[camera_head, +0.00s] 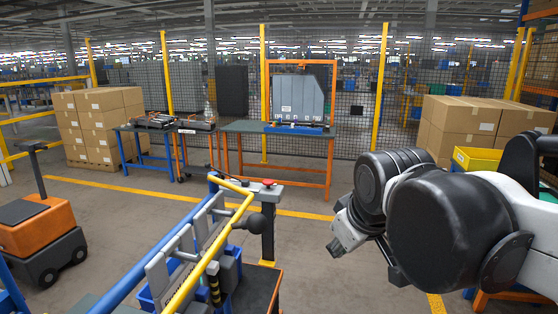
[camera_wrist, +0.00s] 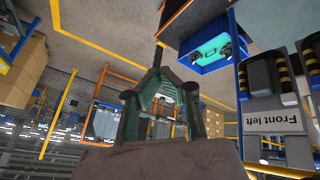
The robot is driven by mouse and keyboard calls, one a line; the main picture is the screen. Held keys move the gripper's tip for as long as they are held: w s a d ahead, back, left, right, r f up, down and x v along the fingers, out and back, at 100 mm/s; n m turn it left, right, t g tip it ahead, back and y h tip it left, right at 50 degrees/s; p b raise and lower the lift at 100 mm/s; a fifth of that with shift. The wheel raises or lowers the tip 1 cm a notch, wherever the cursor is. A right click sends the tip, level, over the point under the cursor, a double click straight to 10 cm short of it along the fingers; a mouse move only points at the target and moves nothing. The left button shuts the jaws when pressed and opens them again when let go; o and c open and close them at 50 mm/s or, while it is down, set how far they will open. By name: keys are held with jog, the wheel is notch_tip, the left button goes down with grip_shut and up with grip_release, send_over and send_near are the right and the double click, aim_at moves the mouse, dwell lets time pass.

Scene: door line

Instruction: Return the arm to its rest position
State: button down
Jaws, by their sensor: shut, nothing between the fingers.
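My arm (camera_head: 450,225) reaches in from the right edge of the head view, folded, with its dark rounded joints close to the camera. Its grey end (camera_head: 350,232) points down and left over open floor; the fingertips cannot be made out there. In the wrist view my gripper (camera_wrist: 158,62) is shut, its dark fingers with green inner faces coming together at the tips. Nothing is held between them. Clear space shows around the arm's end, and it touches nothing visible.
A yellow-and-blue rail fixture (camera_head: 205,250) stands left of my arm. The wrist view shows an upside-down "Front left" label (camera_wrist: 284,114) and a blue bin (camera_wrist: 207,58). A workbench (camera_head: 275,128), carton stacks (camera_head: 462,120) and an orange cart (camera_head: 40,230) stand farther off.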

jog(key=s+d+f+m+b, duration=0.2)
jog(key=s+d+f+m, duration=0.4)
jog(key=s+f, duration=0.5)
jog(key=shift+d+m+t+h, duration=0.3)
jog(key=shift+d+h, duration=0.1)
jog(key=shift+d, duration=0.5)
jog(key=shift+a, duration=0.15)
